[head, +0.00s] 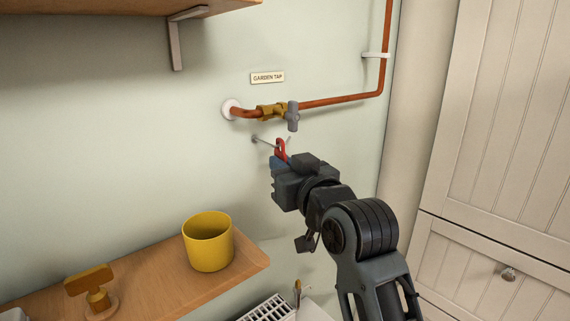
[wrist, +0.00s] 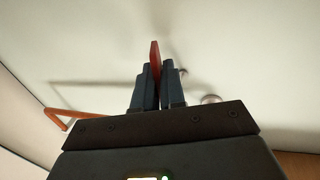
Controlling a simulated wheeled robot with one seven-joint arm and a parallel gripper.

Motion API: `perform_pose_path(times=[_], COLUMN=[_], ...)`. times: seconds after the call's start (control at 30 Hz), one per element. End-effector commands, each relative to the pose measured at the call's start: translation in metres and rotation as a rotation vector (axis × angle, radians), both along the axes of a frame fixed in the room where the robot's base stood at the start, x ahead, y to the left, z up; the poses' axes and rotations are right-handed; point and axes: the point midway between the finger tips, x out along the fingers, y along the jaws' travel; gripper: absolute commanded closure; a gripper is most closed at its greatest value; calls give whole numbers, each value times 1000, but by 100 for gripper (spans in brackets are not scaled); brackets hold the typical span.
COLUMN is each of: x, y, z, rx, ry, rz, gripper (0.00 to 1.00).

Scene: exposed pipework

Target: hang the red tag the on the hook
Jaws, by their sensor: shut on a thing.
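The red tag (head: 281,149) is upright in my gripper (head: 279,163), in front of the wall below the garden tap. In the wrist view the tag (wrist: 154,55) shows nearly edge-on between the two fingers (wrist: 158,85), which are shut on it. The thin grey hook (head: 263,142) sticks out from the wall at the tag's upper part. The tag overlaps the hook in the head view. I cannot tell whether the hook passes through the tag's opening or stands beside it. The tag's lower part is hidden by the fingers.
A copper pipe (head: 340,101) with a brass valve (head: 270,111) and grey handle (head: 293,116) runs just above. A wooden shelf (head: 160,283) at lower left holds a yellow mug (head: 208,242). A cabinet (head: 505,130) stands at right. The wall left of the hook is clear.

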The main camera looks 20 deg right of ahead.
Motion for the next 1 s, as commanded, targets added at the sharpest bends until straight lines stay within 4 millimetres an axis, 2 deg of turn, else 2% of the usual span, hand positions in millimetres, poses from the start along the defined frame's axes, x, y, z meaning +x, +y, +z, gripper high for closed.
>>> perform_pose_path(times=[0.47, 0.5, 0.8, 1.0], x=[0, 0, 0, 0], y=[0, 0, 0, 0], z=[0, 0, 0, 0], rx=[0, 0, 0, 0], ry=[0, 0, 0, 0], rz=[0, 0, 0, 0], gripper=[100, 88, 60, 60])
